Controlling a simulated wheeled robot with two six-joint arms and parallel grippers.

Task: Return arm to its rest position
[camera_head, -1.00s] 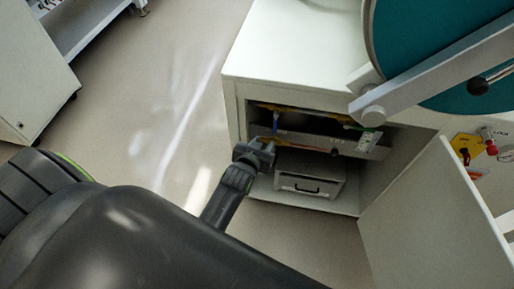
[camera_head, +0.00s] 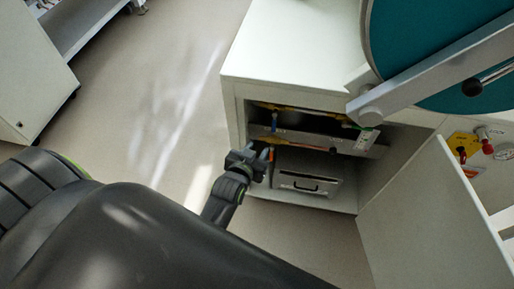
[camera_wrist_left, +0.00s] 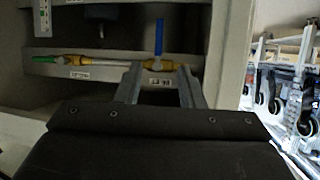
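My left gripper (camera_head: 260,154) is at the front left of an open white cabinet (camera_head: 231,110), just outside its opening. In the left wrist view its two grey fingers (camera_wrist_left: 158,85) are apart, with nothing seen between them. Ahead of them inside the cabinet is a yellow valve (camera_wrist_left: 160,64) with an upright blue handle (camera_wrist_left: 159,37). The blue handle also shows in the head view (camera_head: 274,121), behind the gripper. The fingers look apart from the valve. My right gripper is in neither view.
The cabinet door (camera_head: 432,222) stands open at the right. A grey box with a handle (camera_head: 312,180) sits low in the cabinet. A large teal round door (camera_head: 430,50) is above. The floor (camera_head: 160,100) at the left is clear.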

